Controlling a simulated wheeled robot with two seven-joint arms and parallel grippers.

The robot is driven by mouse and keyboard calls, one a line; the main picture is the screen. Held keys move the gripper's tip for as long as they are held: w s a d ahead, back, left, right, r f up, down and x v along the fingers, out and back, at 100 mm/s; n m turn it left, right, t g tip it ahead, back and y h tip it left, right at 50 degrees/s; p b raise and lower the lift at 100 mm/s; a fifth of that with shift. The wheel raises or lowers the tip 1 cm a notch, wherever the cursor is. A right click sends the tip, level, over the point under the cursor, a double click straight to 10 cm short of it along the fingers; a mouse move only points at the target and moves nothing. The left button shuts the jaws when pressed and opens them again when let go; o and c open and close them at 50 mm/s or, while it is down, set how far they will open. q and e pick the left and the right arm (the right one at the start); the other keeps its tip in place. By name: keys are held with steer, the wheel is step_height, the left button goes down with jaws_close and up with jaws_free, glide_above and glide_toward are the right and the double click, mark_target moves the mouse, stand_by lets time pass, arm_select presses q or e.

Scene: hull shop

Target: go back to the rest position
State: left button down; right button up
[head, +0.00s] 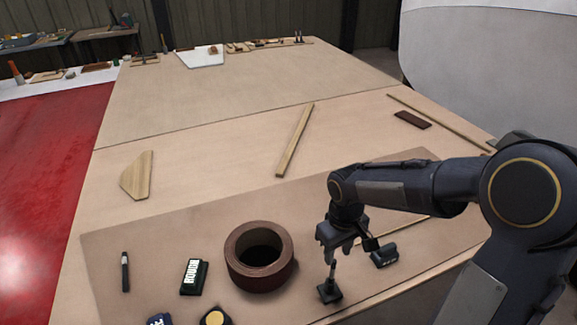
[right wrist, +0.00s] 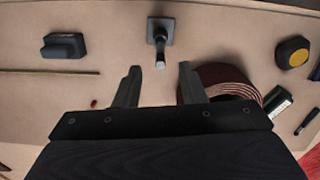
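My right gripper (head: 336,236) hangs above the brown board near the front of the table, to the right of a brown roll (head: 260,272). In the right wrist view its two fingers (right wrist: 160,84) are apart with nothing between them. A small dark tool with a square base and an upright stem (head: 329,289) stands just below the gripper. It also shows in the right wrist view (right wrist: 160,31), beyond the fingertips and apart from them. My left gripper is not in view.
Near the roll lie a black block with white lettering (head: 194,277), a dark marker (head: 125,271) and a yellow-faced round item (head: 215,318). A dark block (head: 384,256) lies right of the gripper. Wood strips (head: 295,140) lie farther back; the table's middle is mostly clear.

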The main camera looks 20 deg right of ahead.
steer(key=s+a+r+m+t+y, duration=0.2)
steer(key=s+r, duration=0.2)
steer(key=s, duration=0.4)
steer(key=s+a+r+m+t+y, duration=0.1)
steer(key=s+a+r+m+t, duration=0.1)
steer(key=s, duration=0.6)
steer(key=shift+s+a+r+t+y, duration=0.2)
steer(key=shift+r+t+y, duration=0.2)
steer(key=shift+r+t, duration=0.7)
steer(key=shift+r+g, duration=0.25)
steer(key=shift+g, duration=0.05)
